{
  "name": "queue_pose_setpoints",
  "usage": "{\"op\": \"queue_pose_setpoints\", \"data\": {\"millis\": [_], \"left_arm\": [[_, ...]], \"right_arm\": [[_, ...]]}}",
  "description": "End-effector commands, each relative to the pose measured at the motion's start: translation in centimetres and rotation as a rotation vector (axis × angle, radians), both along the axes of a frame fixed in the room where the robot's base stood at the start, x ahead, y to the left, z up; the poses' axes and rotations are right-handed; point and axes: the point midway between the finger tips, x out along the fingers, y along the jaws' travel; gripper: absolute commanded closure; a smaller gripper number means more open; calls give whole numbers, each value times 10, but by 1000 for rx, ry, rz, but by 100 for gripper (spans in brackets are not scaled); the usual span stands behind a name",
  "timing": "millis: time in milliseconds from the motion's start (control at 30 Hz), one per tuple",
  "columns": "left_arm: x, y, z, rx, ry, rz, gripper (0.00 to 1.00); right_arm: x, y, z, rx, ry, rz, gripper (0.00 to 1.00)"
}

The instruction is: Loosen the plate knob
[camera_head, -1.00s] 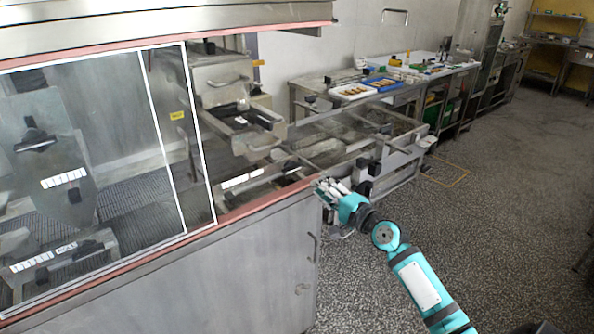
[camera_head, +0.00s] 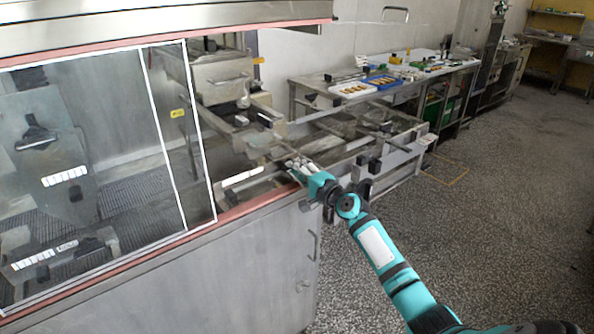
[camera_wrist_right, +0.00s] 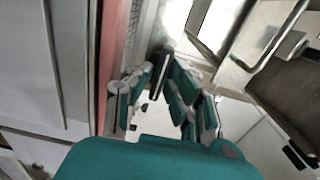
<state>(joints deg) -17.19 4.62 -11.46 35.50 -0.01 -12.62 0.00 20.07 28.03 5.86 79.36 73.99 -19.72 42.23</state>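I cannot tell for certain which part is the plate knob. A black knob (camera_head: 36,138) sits on a grey plate (camera_head: 62,165) behind the enrober's clear window, at the far left of the head view. My right gripper (camera_head: 296,165) is outside the window, at the machine's right end, beside the conveyor frame and far from that knob. In the right wrist view the teal fingers (camera_wrist_right: 163,72) reach forward with a gap between their lower parts. Their tips overlap a dark part, so the opening is unclear. My left gripper is not in view.
The window's white-edged frame (camera_head: 165,120) and a red-edged ledge (camera_head: 255,202) lie left of my right arm. The open conveyor frame (camera_head: 385,155) stands just beyond the gripper. A work table with a blue tray (camera_head: 382,82) is behind. The floor at right is clear.

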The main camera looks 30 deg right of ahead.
Motion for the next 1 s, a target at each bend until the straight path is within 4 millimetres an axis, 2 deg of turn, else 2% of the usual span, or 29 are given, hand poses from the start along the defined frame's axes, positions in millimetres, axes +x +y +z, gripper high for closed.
{"op": "queue_pose_setpoints", "data": {"millis": [33, 100, 567, 767, 1000], "left_arm": [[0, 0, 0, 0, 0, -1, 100], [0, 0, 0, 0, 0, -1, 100], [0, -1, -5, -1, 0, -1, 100], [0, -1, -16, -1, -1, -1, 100], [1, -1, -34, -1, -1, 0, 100]], "right_arm": [[0, 0, 0, 0, 0, 0, 91], [0, 0, 0, 0, 0, 0, 100], [0, 0, -2, -40, -3, 0, 100], [0, 0, -3, -150, -12, 0, 100], [-1, -1, -4, -361, -27, 0, 100]]}}
